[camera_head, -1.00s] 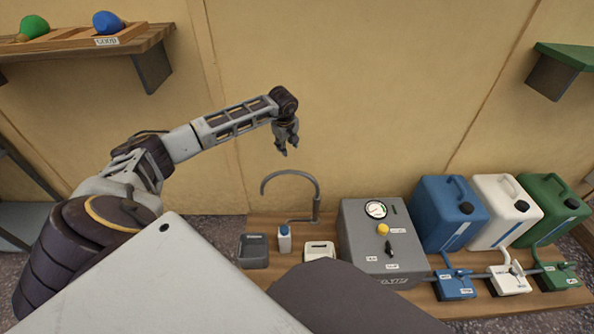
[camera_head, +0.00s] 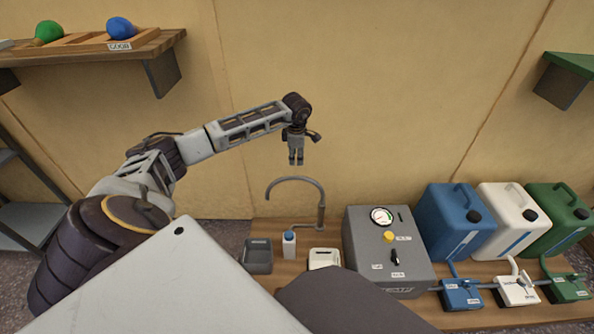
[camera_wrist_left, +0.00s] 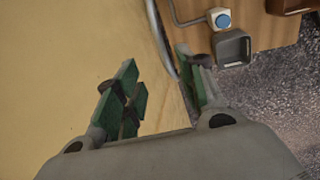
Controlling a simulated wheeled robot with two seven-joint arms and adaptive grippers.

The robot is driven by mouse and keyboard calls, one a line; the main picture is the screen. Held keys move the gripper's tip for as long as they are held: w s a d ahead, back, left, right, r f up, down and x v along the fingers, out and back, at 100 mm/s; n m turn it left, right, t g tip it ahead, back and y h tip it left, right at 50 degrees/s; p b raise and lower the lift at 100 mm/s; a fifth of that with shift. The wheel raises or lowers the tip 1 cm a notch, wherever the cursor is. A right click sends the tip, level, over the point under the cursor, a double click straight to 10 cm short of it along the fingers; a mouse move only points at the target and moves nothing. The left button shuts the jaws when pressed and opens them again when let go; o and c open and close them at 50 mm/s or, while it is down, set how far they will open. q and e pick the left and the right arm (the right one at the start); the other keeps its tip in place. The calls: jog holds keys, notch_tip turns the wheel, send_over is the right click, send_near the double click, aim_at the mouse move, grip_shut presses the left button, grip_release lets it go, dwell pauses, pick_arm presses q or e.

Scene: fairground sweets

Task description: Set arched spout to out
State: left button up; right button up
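The arched spout (camera_head: 298,180) is a thin grey tube rising from the wooden board. It curves over to the left, and its free end hangs left of its upright, above the small tray and bottle. My right gripper is not in view.
A grey tray (camera_head: 257,257), a small blue-capped bottle (camera_head: 289,246) and a white container (camera_head: 323,260) stand below the spout. A grey gauge box (camera_head: 375,279) and blue, white and green canisters stand to the right. The beige wall (camera_head: 400,90) is close behind.

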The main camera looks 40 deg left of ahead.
pick_arm(q)
jog(key=shift+f, duration=0.1)
dwell(0.5)
jog(key=b, duration=0.4)
send_near(297, 177)
jog(key=f, duration=0.4)
jog(key=w+a+f, duration=0.1)
jog(key=f, duration=0.1)
jog(key=shift+w+f, duration=0.15)
jog(key=shift+f, duration=0.2)
jog(key=shift+w+a+f+b, duration=0.1)
jog(key=shift+f+b, duration=0.2)
jog(key=shift+f, duration=0.25)
jog(key=shift+w+a+f+b, duration=0.1)
jog(key=shift+f+b, duration=0.2)
jog(key=shift+f, duration=0.2)
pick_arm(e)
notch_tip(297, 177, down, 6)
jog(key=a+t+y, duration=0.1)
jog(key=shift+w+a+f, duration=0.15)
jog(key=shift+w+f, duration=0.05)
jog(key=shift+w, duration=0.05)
pick_arm(q)
grip_shut()
